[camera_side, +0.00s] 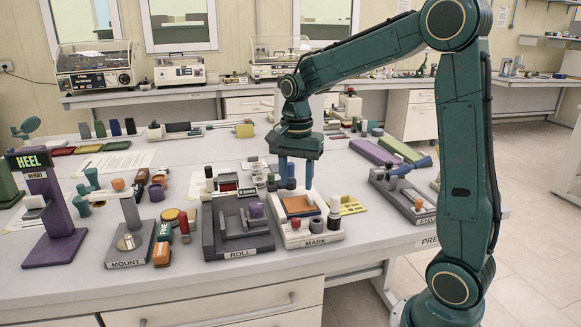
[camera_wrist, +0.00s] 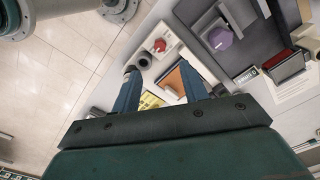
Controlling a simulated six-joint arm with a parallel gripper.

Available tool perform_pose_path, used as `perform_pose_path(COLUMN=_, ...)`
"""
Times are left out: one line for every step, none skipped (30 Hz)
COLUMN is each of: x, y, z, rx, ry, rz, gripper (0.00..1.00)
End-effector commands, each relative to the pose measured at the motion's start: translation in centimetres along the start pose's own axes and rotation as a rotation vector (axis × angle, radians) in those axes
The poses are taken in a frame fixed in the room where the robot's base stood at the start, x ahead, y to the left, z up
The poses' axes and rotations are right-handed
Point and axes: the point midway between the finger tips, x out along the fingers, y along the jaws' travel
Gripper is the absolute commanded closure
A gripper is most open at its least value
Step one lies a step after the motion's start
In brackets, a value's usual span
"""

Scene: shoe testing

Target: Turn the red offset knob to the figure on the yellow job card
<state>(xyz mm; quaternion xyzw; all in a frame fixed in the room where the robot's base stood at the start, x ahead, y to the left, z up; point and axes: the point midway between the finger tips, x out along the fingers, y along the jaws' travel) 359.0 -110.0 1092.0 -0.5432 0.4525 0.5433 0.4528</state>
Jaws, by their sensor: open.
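A small red knob (camera_side: 295,223) sits on the front of the white station labelled MARK (camera_side: 322,238). It also shows in the wrist view (camera_wrist: 159,45), beyond my fingertips. Any figures around it are too small to read. A yellow card-like piece (camera_side: 352,205) lies at the right of that station, and in the wrist view (camera_wrist: 150,103) it is partly between my fingers. I cannot tell whether it is the job card, nor read a figure on it. My gripper (camera_side: 296,186) is open above the back of the MARK station, its fingers (camera_wrist: 159,72) apart with nothing held.
A dark cylinder (camera_side: 334,221) and a white-topped post stand right of the red knob. The grey ROLL station (camera_side: 215,243) with a purple knob (camera_side: 256,210) is close on the left. A grey station (camera_side: 412,205) stands to the right.

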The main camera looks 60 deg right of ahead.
Motion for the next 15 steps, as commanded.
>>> perform_pose_path(x=-0.7, y=0.0, z=0.0, rx=0.0, ry=0.001, rz=-0.002, gripper=0.56)
perform_pose_path(x=-1.1, y=-0.1, z=0.0, rx=0.0, ry=0.001, rz=-0.002, gripper=0.56)
perform_pose_path(x=-1.5, y=0.0, z=0.0, rx=0.0, ry=0.001, rz=-0.002, gripper=0.56)
perform_pose_path(x=-1.8, y=0.0, z=0.0, rx=0.0, ry=0.001, rz=-0.002, gripper=0.56)
perform_pose_path(x=-2.1, y=0.0, z=0.0, rx=0.0, ry=0.001, rz=-0.002, gripper=0.56)
perform_pose_path(x=-2.4, y=0.0, z=0.0, rx=0.0, ry=0.0, rz=-0.001, gripper=0.56)
perform_pose_path(x=-2.5, y=0.0, z=0.0, rx=0.0, ry=0.0, rz=-0.001, gripper=0.56)
perform_pose_path(x=-2.7, y=0.0, z=0.0, rx=0.0, ry=0.0, rz=-0.001, gripper=0.56)
perform_pose_path(x=-2.8, y=0.0, z=0.0, rx=0.0, ry=0.0, rz=0.0, gripper=0.56)
perform_pose_path(x=-2.9, y=0.0, z=0.0, rx=0.0, ry=0.0, rz=0.0, gripper=0.56)
perform_pose_path(x=-3.0, y=0.0, z=0.0, rx=0.0, ry=-0.001, rz=0.001, gripper=0.56)
perform_pose_path(x=-3.0, y=0.0, z=0.0, rx=0.0, ry=-0.001, rz=0.001, gripper=0.56)
perform_pose_path(x=-3.0, y=0.0, z=0.0, rx=0.0, ry=-0.001, rz=0.001, gripper=0.56)
perform_pose_path(x=-3.0, y=0.0, z=0.0, rx=0.0, ry=-0.001, rz=0.002, gripper=0.56)
perform_pose_path(x=-3.0, y=0.0, z=0.0, rx=0.0, ry=-0.001, rz=0.002, gripper=0.56)
